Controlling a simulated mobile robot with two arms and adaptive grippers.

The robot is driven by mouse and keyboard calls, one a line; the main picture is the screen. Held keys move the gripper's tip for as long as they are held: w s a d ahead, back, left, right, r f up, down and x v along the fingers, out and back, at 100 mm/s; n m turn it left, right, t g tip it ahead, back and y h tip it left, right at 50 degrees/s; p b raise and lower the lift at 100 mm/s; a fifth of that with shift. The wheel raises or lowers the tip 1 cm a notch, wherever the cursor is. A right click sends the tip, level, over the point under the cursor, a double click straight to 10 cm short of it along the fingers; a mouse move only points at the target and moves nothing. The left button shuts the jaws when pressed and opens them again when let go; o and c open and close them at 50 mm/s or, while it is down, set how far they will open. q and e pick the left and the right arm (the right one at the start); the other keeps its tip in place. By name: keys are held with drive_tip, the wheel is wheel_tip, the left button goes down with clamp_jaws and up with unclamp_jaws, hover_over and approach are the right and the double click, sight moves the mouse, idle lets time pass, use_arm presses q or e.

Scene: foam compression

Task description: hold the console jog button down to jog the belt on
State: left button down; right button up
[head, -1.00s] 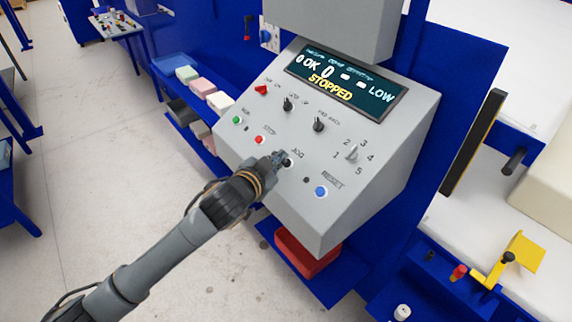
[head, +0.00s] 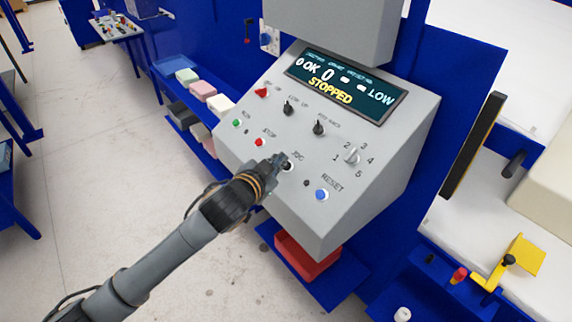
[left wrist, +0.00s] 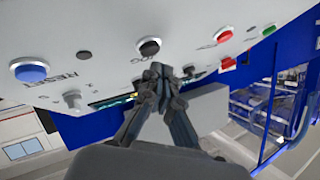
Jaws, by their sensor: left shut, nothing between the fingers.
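The grey console (head: 330,212) carries a sloped panel with a dark display (head: 345,82) that reads OK, 0, STOPPED and LOW. The black jog button (head: 288,166) sits under the JOG label, between the red stop button (head: 260,142) and the blue reset button (head: 321,195). My left gripper (head: 279,161) is shut and empty, its tips right at the jog button and partly covering it. In the left wrist view the jog button (left wrist: 149,47) shows just beyond the fingertips (left wrist: 158,72). I cannot tell whether they touch. My right gripper is not in view.
Other panel controls are close by: a green button (head: 236,123), black switches (head: 318,126) and a numbered selector knob (head: 351,155). A red bin (head: 305,258) stands below the console. Coloured foam blocks (head: 202,88) lie on a blue shelf at the left.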

use_arm(q)
drive_tip(key=shift+f, duration=0.1)
drive_tip(key=shift+w+d+f, duration=0.15)
drive_tip(key=shift+d+f, duration=0.05)
drive_tip(key=shift+f, duration=0.05)
idle(0.3)
